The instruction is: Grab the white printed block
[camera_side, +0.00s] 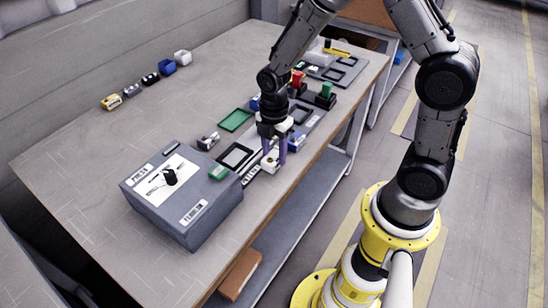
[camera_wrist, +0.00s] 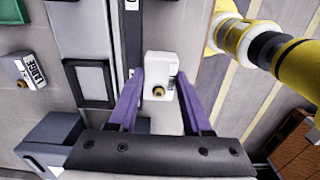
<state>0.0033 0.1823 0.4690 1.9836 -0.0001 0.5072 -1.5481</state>
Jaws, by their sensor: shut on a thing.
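The white printed block (camera_wrist: 160,72) sits between the purple fingers of my gripper (camera_wrist: 158,88) in the wrist view. It has small dark print on its right side and a round brass-coloured knob near its lower edge. In the side view the white block (camera_side: 270,161) shows low between the fingers of my gripper (camera_side: 282,150), near the table's front edge. My gripper points down and is shut on the block. The fingers hide part of it, and I cannot tell whether it still touches the table.
A grey box (camera_side: 182,200) with printed labels stands at the front left. A green tray (camera_side: 235,120), a black-framed tray (camera_side: 235,156) and a small labelled block (camera_side: 208,141) lie near my gripper. Several small blocks line the back left. The left tabletop is mostly clear.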

